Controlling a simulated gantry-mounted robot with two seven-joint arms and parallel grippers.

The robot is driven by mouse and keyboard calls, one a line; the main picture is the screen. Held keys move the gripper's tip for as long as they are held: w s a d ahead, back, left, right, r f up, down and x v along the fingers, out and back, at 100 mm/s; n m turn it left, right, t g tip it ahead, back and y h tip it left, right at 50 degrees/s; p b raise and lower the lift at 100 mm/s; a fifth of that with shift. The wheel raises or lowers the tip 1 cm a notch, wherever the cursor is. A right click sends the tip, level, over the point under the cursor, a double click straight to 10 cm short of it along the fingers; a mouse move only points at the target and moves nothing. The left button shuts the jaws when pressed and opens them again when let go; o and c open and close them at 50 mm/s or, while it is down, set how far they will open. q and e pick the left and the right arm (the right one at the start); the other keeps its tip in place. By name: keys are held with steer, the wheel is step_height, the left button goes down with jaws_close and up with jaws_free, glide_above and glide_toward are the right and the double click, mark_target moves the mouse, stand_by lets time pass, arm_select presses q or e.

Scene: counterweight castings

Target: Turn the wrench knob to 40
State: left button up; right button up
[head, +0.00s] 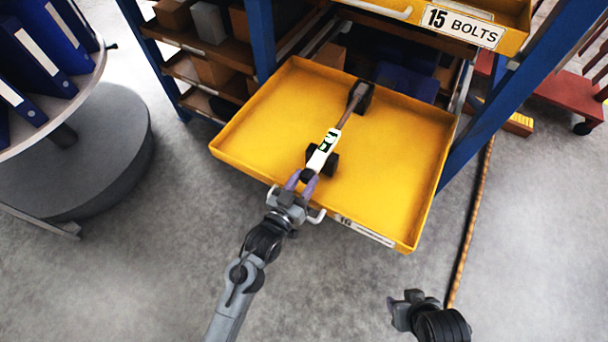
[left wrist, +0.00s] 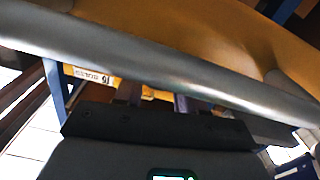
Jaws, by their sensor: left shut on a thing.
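The wrench lies in a pulled-out yellow drawer (head: 395,150) in the head view. Its brown shaft (head: 346,112) runs up to a dark head, and its white body (head: 323,150) carries a small green display, too small to read. The dark knob (head: 307,175) is at its near end, over the drawer's front edge. My left gripper (head: 301,180) is shut on the knob, with purple fingertips on either side. In the left wrist view its fingers (left wrist: 157,98) show, but the knob cannot be made out. My right gripper (head: 398,310) hangs low, away from the drawer; its jaws are unclear.
An upper yellow drawer labelled 15 BOLTS (head: 464,26) overhangs at the top. Blue rack posts (head: 500,105) flank the drawer. Blue binders (head: 38,50) stand on a round shelf at left. A rope-like cord (head: 472,220) runs down the right. Grey floor in front is open.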

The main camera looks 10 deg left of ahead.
arm_select(q)
steer(key=shift+r+n+p, duration=0.3)
steer(key=shift+n+p, duration=0.5)
steer(key=shift+p, duration=0.15)
steer(key=shift+f+n, duration=0.2)
steer(key=shift+n, duration=0.2)
steer(key=shift+f, duration=0.1)
arm_select(e)
step_height(320, 180, up, 4)
steer(key=shift+f, duration=0.15)
arm_select(q)
steer(key=o, duration=1.1)
steer(key=shift+c, duration=0.2)
